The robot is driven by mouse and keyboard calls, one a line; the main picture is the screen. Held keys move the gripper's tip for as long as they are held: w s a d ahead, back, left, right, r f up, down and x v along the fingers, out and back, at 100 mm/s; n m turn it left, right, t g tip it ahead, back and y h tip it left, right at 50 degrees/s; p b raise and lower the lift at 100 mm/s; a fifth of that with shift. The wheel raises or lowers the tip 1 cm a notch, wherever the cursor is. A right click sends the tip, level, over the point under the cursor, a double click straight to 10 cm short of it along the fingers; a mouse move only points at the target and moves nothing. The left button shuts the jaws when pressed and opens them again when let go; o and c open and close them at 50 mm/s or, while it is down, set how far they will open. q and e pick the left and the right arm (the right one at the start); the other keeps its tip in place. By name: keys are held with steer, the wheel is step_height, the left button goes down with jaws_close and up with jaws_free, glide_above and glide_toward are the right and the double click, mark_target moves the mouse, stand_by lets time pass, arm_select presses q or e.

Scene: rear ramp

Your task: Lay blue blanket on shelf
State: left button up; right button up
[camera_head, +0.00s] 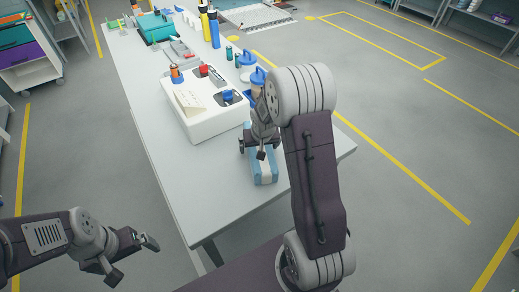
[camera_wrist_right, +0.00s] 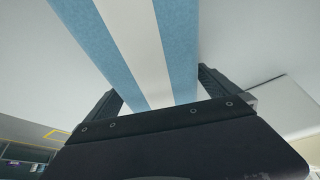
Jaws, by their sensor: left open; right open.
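A folded light-blue blanket (camera_head: 263,170) with a pale band lies on the near end of the white table (camera_head: 310,160). In the right wrist view the blanket (camera_wrist_right: 180,35) shows as blue stripes beside a white stripe and runs between the fingers. My right gripper (camera_head: 254,149) is over the blanket, with its open fingers (camera_wrist_right: 160,90) on either side of it. I cannot tell whether they touch it. My left gripper (camera_head: 132,262) is open and empty, off the table's near left side. My right arm hides part of the table. Which shelf is meant is unclear.
A white bin (camera_head: 203,122) with bottles and a paper stands just beyond the blanket. Blue and yellow bottles (camera_head: 214,30) and a teal toolbox (camera_head: 157,27) stand farther back. A drawer cart (camera_head: 27,50) is at left and a shelf rack (camera_head: 487,20) at far right. Floor between is clear.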

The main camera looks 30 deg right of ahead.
steer(key=shift+s, duration=0.1)
steer(key=c, duration=0.7)
steer(key=shift+r, duration=0.1)
steer(key=c, duration=1.2)
steer(key=shift+w+r, duration=0.2)
steer(key=shift+r, duration=1.65)
steer(key=shift+c, duration=0.2)
steer(key=s+d+r, duration=0.1)
steer(key=s+r, duration=0.6)
steer(key=s, duration=0.4)
steer(key=shift+s+d+r, duration=0.15)
steer(key=shift+s+d, duration=0.05)
steer(key=shift+s, duration=0.2)
